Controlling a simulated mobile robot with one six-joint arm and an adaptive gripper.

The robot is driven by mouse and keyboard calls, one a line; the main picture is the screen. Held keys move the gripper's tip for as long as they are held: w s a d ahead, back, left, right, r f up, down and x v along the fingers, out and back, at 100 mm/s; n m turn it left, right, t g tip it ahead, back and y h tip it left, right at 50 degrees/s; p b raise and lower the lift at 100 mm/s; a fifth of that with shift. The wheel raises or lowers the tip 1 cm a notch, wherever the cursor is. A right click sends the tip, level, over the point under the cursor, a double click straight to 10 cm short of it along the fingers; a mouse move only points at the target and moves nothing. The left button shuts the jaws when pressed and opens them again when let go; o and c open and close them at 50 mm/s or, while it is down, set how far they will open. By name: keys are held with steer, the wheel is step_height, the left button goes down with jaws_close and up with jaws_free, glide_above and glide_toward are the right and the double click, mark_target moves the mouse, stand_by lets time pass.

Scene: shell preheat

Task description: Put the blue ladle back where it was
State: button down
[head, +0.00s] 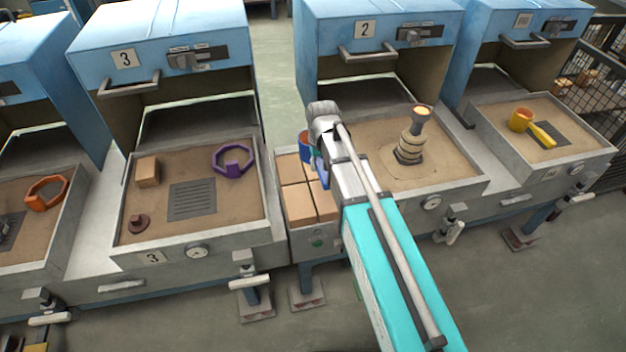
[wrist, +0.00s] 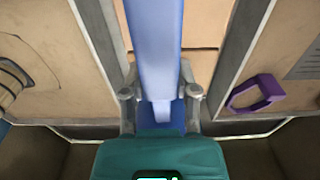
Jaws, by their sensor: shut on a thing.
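The blue ladle shows in the head view (head: 321,170) beside my wrist, with its round cup (head: 306,147) partly hidden by the arm. In the wrist view its pale blue handle (wrist: 155,45) runs up the middle of the picture. My gripper (wrist: 160,96) is shut on the ladle, with one finger on each side of it. The ladle is held over the gap between bays 3 and 2, above a box-filled bin (head: 315,232). In the head view the gripper's fingers are hidden behind my arm.
Bay 3's sand tray (head: 205,251) holds a purple ring-shaped tool (head: 234,163), a tan block (head: 147,171) and a grate (head: 192,199). Bay 2 holds a burner (head: 411,140) with a glowing top. A yellow ladle (head: 541,134) lies in the right tray. Blue hoods stand behind.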

steer(key=shift+w+a+f+b, duration=0.4)
steer(key=shift+f+b, duration=0.15)
steer(key=shift+f, duration=0.15)
steer(key=shift+w+a+f+b, duration=0.35)
steer(key=shift+f+b, duration=0.25)
steer(key=shift+f, duration=0.05)
steer(key=shift+w+a+f+b, duration=0.4)
steer(key=shift+f+b, duration=0.15)
steer(key=shift+f, duration=0.15)
steer(key=shift+w+a+f+b, duration=0.3)
steer(key=shift+w+f+b, duration=0.05)
steer(key=shift+f+b, duration=1.7)
steer(key=shift+c, duration=1.9)
jaws_free()
steer(key=shift+r, duration=0.25)
step_height(320, 180, up, 12)
steer(key=p, duration=1.2)
steer(key=shift+s+f, duration=0.15)
steer(key=shift+s, duration=0.05)
steer(key=shift+d, duration=0.1)
